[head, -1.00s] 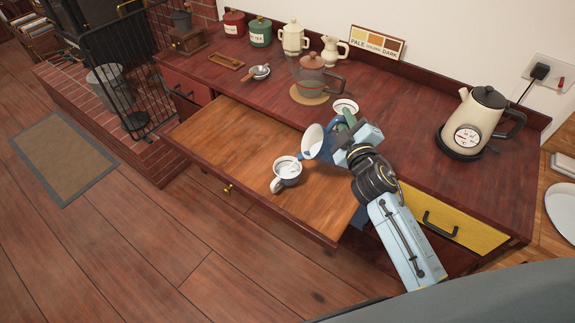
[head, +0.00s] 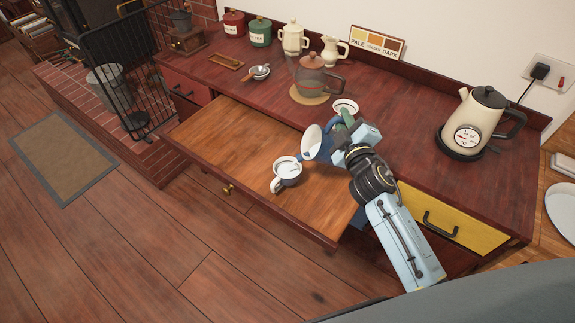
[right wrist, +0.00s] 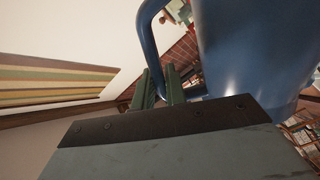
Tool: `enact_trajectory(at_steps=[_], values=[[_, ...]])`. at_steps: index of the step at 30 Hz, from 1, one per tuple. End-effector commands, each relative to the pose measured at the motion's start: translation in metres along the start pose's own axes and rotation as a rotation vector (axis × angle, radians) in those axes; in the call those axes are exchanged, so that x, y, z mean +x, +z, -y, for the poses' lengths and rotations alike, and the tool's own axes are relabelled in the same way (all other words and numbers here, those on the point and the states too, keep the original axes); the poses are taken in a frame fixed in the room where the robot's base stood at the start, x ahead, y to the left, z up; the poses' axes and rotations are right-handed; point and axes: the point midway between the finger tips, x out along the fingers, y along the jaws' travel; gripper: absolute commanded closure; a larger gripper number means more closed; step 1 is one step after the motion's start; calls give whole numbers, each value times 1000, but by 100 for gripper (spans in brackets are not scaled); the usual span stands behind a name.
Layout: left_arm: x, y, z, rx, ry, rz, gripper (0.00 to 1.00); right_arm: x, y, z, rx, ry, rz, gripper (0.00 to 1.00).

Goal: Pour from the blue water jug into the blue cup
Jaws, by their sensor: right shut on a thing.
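The blue water jug (head: 327,142) is tilted in the head view, with its pale mouth facing left and down towards the cup. My right gripper (head: 346,127) is shut on the jug's handle. In the right wrist view its fingers (right wrist: 160,90) close on the handle beside the jug's blue body (right wrist: 250,50). My left gripper is out of view.
The board (head: 235,135) is clear left of the cup. A small white bowl (head: 345,106) sits close behind the gripper. A glass coffee pot (head: 316,75) on a round mat stands farther back. A cream kettle (head: 478,120) stands at right.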

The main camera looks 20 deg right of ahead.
Motion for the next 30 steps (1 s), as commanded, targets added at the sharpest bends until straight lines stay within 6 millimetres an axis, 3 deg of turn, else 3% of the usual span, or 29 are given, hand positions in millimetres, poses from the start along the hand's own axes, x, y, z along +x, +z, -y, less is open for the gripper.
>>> enact_trajectory(at_steps=[30], values=[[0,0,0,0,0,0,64,1,-5,-2,-28,7,-6,100]])
